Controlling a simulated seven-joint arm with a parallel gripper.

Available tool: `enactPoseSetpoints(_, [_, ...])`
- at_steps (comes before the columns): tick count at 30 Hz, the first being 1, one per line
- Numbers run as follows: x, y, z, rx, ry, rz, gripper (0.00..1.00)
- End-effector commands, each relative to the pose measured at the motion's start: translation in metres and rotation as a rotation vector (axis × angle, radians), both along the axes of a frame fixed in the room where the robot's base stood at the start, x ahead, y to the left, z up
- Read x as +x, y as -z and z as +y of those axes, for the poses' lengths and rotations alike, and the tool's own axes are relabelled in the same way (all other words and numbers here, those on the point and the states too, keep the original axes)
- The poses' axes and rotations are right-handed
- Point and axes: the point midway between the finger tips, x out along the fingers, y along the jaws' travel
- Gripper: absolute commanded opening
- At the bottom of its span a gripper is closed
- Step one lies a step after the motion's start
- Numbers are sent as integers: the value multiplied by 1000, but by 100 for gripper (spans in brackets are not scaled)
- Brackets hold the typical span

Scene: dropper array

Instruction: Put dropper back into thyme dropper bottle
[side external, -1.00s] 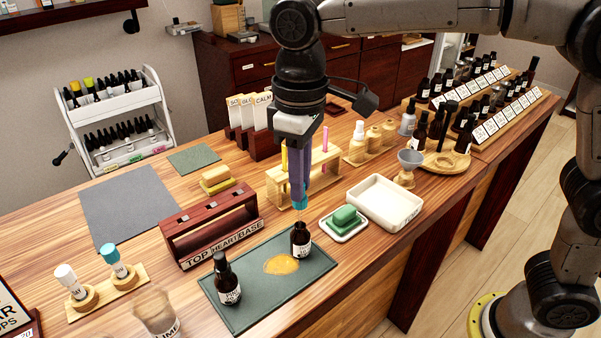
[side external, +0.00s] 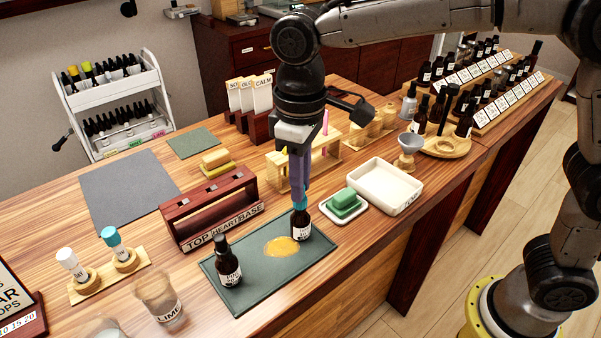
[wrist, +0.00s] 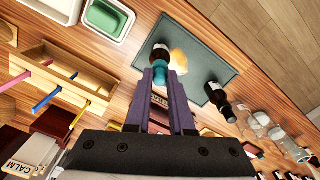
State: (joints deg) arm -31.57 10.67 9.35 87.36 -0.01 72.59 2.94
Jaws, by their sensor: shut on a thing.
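My gripper (side external: 300,202) points down and is shut on the teal top of a dropper (side external: 301,205). The dropper is upright, directly over the mouth of an open brown bottle (side external: 300,226) on the green mat (side external: 255,283). Its glass tip is hidden, and the teal top looks at or just above the bottle neck. I cannot tell whether it is seated. The bottle's label is too small to read. In the wrist view the teal top (wrist: 161,66) sits between the purple fingertips, with the brown bottle (wrist: 159,52) just beyond.
A capped brown bottle (side external: 227,264) stands at the mat's left, near a yellow-orange spill (side external: 282,247). A wooden rack (side external: 215,215) stands behind the mat. A green soap (side external: 344,199) in a dish and a white tray (side external: 386,186) lie to the right.

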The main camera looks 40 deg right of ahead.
Motion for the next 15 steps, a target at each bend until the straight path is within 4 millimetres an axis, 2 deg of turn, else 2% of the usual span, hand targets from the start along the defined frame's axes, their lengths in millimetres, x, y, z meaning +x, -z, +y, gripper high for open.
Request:
enactPoseSetpoints(6, [0,11,0,0,0,1,5])
enactPoseSetpoints(11, [0,11,0,0,0,-1,5])
enactPoseSetpoints(12, [0,11,0,0,0,-1,28])
enactPoseSetpoints(15, [0,11,0,0,0,-1,46])
